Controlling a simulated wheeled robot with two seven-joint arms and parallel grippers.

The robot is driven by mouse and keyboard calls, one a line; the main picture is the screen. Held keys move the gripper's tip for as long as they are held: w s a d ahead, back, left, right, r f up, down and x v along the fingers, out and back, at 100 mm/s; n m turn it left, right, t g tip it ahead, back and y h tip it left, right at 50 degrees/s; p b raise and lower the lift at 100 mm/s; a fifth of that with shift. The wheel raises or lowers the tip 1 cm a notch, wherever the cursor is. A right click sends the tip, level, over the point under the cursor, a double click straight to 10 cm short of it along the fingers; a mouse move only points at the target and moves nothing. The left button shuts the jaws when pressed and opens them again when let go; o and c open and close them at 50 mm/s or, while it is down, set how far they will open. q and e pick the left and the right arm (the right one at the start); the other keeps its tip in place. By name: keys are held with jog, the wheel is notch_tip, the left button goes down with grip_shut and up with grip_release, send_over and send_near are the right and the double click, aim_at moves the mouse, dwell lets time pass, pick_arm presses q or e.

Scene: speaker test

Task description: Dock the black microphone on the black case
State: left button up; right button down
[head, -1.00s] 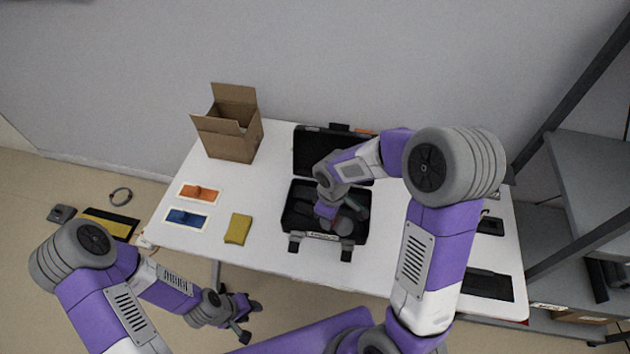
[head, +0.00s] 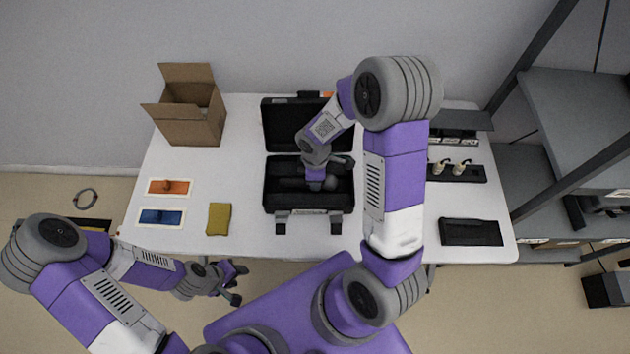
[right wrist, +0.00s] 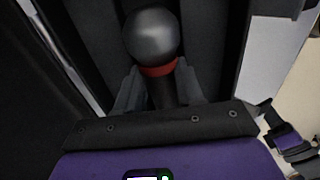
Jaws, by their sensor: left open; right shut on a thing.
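The black case (head: 270,199) lies open on the table, its lid (head: 277,125) raised at the back. The black microphone (right wrist: 150,36) has a grey ball head and a red ring; in the right wrist view my right gripper (right wrist: 158,82) is shut on it just below the ring. In the head view the microphone's head (head: 331,183) shows over the case's interior. Whether it touches the case floor I cannot tell. My left gripper (head: 238,283) is open and empty, in front of the table and below its front edge.
A cardboard box (head: 190,120) stands open at the back left. Orange (head: 169,187) and blue (head: 161,217) items and a yellow sponge (head: 219,219) lie at the left. A black tray (head: 470,232) and a holder with white-topped items (head: 458,171) are at the right. Grey shelves (head: 570,110) stand beyond.

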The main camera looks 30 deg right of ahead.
jog(key=shift+w+f, duration=0.1)
jog(key=shift+f, duration=0.7)
jog(key=shift+f, duration=0.1)
jog(key=c, duration=1)
grip_release()
jog(key=shift+r, duration=0.2)
notch_tip(320, 180, up, 12)
jog(key=p, duration=0.3)
